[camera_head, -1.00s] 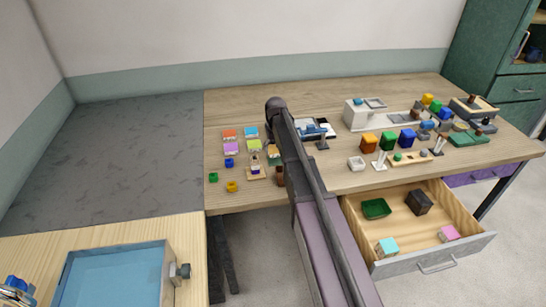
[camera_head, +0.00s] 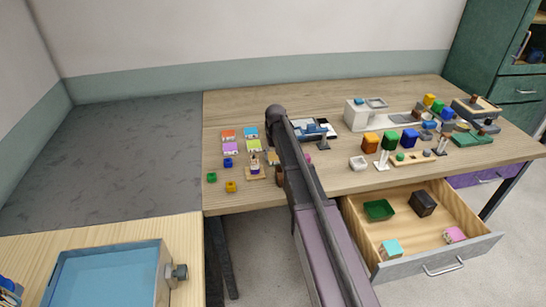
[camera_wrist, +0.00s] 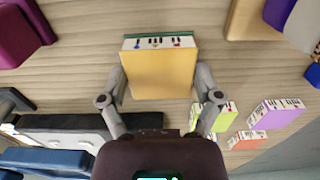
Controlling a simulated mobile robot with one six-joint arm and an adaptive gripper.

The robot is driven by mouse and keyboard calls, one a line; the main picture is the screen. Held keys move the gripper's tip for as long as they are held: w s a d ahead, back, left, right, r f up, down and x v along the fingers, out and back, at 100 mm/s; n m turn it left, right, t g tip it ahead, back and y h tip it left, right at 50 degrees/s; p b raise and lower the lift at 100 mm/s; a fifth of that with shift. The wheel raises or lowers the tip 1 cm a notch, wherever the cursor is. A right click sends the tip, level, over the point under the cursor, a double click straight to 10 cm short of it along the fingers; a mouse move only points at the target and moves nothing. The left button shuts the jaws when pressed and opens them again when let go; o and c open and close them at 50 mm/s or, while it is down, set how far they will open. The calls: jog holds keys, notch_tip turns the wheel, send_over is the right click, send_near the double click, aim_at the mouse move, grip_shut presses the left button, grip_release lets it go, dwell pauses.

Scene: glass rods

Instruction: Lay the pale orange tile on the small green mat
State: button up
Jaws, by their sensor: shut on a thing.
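The pale orange tile (camera_wrist: 160,78) lies between the two fingers of my gripper (camera_wrist: 161,84) in the wrist view, one finger against each side. Its far side is white with small dark and coloured marks. The small green mat (camera_wrist: 160,36) shows only as a thin strip past the tile's far edge; the tile hides the rest. I cannot tell whether the tile touches the mat. In the head view, a bit of the tile (camera_head: 273,158) shows just left of my arm, which hides my gripper.
Orange (camera_head: 229,134), blue (camera_head: 251,132), purple (camera_head: 230,147) and yellow-green (camera_head: 254,145) tiles lie left of my arm. A wooden stand (camera_head: 256,176) is close by. Dark and blue items (camera_wrist: 60,145) lie at lower left in the wrist view. An open drawer (camera_head: 425,230) is at right.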

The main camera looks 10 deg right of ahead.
aim_at(275, 157)
jog(key=shift+f, duration=0.2)
jog(key=o, duration=1)
jog(key=shift+r, duration=0.1)
jog(key=shift+o, duration=0.2)
jog(key=shift+r, duration=0.15)
notch_tip(275, 157, up, 12)
jog(key=p, duration=1.2)
jog(key=shift+s, duration=0.15)
jog(key=s+a, duration=0.1)
jog(key=s, duration=2.8)
jog(key=shift+s+a, duration=0.15)
jog(key=shift+a, duration=0.15)
